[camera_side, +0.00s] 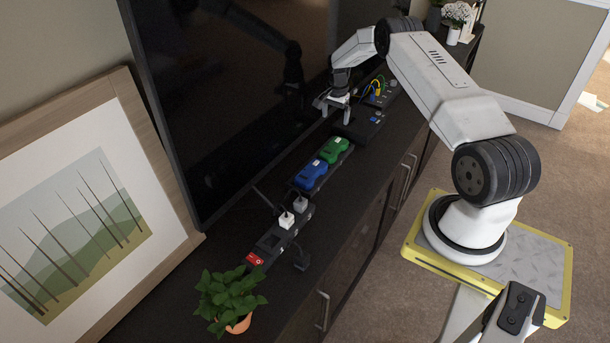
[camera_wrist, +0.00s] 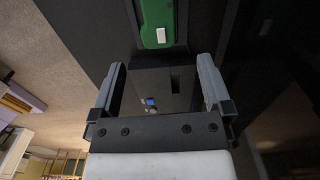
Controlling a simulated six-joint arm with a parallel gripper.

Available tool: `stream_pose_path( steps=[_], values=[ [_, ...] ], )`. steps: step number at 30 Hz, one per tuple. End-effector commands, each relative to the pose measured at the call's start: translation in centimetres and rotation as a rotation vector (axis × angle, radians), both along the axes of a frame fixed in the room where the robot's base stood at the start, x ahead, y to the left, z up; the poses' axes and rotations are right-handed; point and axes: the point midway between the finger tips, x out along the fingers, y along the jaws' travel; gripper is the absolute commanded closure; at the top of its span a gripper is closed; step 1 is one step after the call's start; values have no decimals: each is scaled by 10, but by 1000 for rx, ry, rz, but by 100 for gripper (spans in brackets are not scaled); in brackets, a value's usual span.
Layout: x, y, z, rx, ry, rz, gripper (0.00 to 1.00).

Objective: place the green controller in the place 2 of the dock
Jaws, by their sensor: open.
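The green controller (camera_side: 335,149) lies beside the blue controller (camera_side: 311,174), both on a low black dock-like holder (camera_side: 296,187) on the dark cabinet top. The number of its place cannot be read. In the wrist view the green controller (camera_wrist: 157,20) shows at the top with a white label, beyond the fingertips. My gripper (camera_side: 331,104) is open and empty, above the cabinet and farther back than the green controller. In the wrist view my gripper (camera_wrist: 158,75) has its fingers wide apart, with a black box (camera_wrist: 152,78) below between them.
The black box with a small blue display (camera_side: 373,120) stands behind the controllers. Beyond it is a device with coloured cables (camera_side: 378,93). A power strip with plugs (camera_side: 270,240) and a potted plant (camera_side: 230,300) are in front. A large television (camera_side: 240,90) borders the left side.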

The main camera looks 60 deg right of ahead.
Motion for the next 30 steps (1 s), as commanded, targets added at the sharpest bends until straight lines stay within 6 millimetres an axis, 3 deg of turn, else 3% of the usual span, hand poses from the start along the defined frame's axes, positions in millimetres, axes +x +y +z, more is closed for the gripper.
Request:
stream_pose_path(
  steps=[8, 17, 23, 30],
  values=[
    [16, 40, 28, -15, -17, 145, 0],
    [25, 114, 72, -41, -46, 403, 0],
    [19, 169, 100, -61, -66, 586, 0],
    [-8, 241, 130, -89, -94, 832, 0]
  ],
)
